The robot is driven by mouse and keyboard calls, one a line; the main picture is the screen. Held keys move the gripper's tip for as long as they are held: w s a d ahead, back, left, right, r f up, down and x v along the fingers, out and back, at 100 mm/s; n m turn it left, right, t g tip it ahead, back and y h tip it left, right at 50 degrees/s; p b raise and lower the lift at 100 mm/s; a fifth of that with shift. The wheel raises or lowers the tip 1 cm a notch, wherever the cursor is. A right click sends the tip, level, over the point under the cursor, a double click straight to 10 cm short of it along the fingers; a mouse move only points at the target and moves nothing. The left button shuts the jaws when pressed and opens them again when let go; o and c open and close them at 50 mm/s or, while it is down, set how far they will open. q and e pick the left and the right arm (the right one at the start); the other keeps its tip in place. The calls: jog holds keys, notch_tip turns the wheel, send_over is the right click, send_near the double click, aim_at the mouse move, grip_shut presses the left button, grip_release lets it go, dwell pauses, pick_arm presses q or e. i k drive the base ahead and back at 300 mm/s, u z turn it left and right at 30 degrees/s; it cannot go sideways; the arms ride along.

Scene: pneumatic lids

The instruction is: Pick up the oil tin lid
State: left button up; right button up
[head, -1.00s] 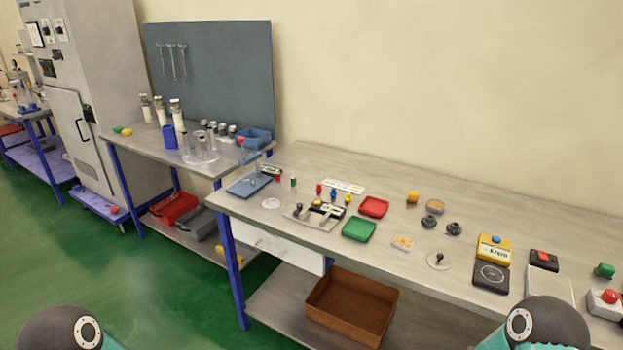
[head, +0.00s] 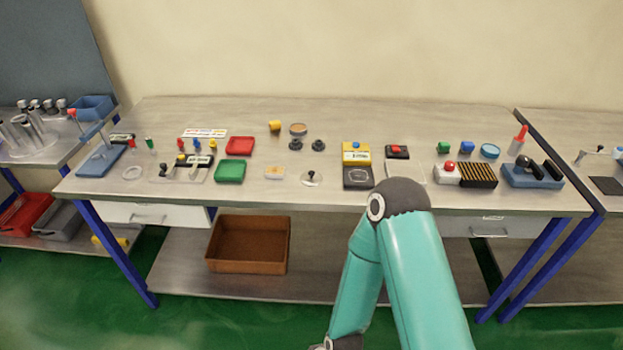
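I cannot tell for sure which item is the oil tin lid. A small round tin with an orange-brown top (head: 298,129) stands toward the back of the middle bench. A pale round disc with a dark knob (head: 311,179) lies nearer the front edge. Two dark round knobbed pieces, a left one (head: 295,145) and a right one (head: 318,145), sit between them. A blue-rimmed round item (head: 489,151) lies farther right. One of my teal arms rises at the lower centre right, its elbow in front of the bench edge.
On the bench (head: 380,112) stand a red tray (head: 240,145), a green tray (head: 230,171), a yellow device (head: 356,152), a black-slotted block (head: 478,175) and a blue stand (head: 532,175). A brown bin (head: 247,245) is on the lower shelf. The back strip is mostly clear.

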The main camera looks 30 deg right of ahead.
aim_at(310, 178)
jog(key=u, duration=0.05)
jog(key=i, duration=1.2)
jog(key=z, duration=0.7)
